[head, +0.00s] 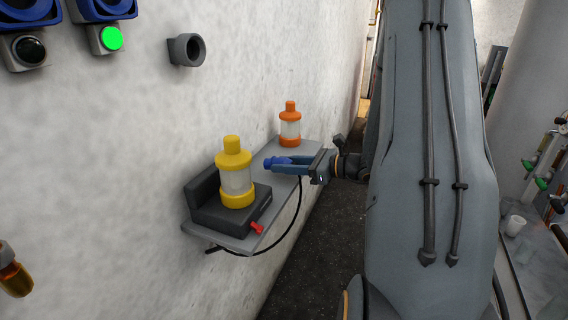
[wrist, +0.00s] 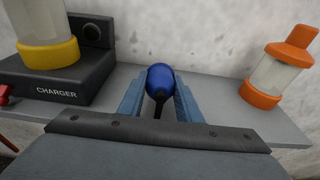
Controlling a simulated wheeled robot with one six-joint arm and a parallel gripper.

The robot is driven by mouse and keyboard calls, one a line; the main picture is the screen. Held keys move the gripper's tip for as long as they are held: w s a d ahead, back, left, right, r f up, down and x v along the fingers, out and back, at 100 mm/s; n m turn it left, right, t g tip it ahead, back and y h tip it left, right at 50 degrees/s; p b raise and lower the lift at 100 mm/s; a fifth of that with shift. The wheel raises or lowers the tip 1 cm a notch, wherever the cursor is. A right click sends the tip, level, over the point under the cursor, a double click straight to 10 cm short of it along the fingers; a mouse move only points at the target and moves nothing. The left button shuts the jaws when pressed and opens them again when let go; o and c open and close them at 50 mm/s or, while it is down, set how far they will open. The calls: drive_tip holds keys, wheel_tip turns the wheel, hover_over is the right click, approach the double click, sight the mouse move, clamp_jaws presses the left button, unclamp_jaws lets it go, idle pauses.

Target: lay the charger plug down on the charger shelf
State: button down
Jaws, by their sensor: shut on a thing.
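The charger plug (wrist: 160,80) is a blue rounded piece with a black cable trailing from it. My gripper (head: 278,164) is shut on the plug, with one finger on each side of it in the wrist view (wrist: 160,98). It holds the plug at the charger shelf (head: 283,184), a grey ledge on the wall, over the bare stretch between the charger and an orange-capped lantern. I cannot tell whether the plug touches the shelf. The shelf also shows in the wrist view (wrist: 216,92). The black cable (head: 292,220) hangs in a loop below the shelf.
The black charger (head: 215,215) holds a yellow-capped lantern (head: 236,178) and has a red lever (head: 257,228). The orange-capped lantern (head: 290,128) stands at the shelf's far end. A grey round socket (head: 186,50) is on the wall above. The shelf between the lanterns is otherwise clear.

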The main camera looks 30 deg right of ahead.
drive_tip(key=c, duration=1.2)
unclamp_jaws()
drive_tip(key=shift+s+d, duration=0.1)
drive_tip(key=shift+s, duration=0.05)
drive_tip(key=b+v, duration=0.1)
drive_tip(key=v, duration=0.6)
drive_tip(key=shift+s+b, duration=0.25)
drive_tip(key=shift+b, duration=0.1)
drive_tip(key=shift+d+r, duration=0.1)
